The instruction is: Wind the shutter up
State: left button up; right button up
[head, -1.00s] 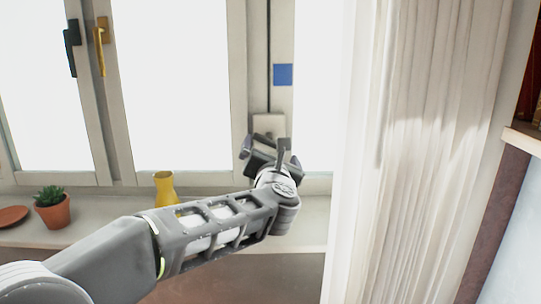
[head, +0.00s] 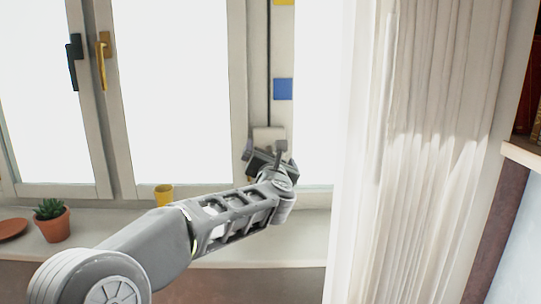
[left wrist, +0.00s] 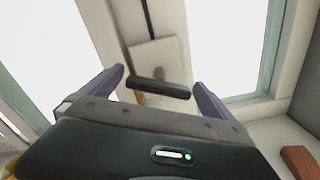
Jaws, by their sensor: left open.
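A white box (head: 268,132) is fixed low on the window post, with a thin dark cord (head: 269,65) running up the post above it. My left gripper (head: 265,158) is in front of the box and hides its lower part. In the left wrist view the white box (left wrist: 156,58) shows beyond the open fingers (left wrist: 158,80). A dark bar (left wrist: 158,88), like a crank handle, lies across the gap between them. I see a gap on both sides, and cannot tell how it joins the box. My right gripper is not in view.
A white curtain (head: 430,130) hangs close on the right. The sill (head: 100,224) holds a potted succulent (head: 52,221), a yellow vase (head: 164,195) and a brown dish (head: 12,229). A blue square (head: 283,89) is on the post. Window handles (head: 103,60) stick out at left.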

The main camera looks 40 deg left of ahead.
pick_arm(q)
jog(key=shift+w+a, duration=0.1)
jog(key=shift+w, duration=0.05)
jog(key=shift+c, duration=0.2)
jog(key=c, duration=1.2)
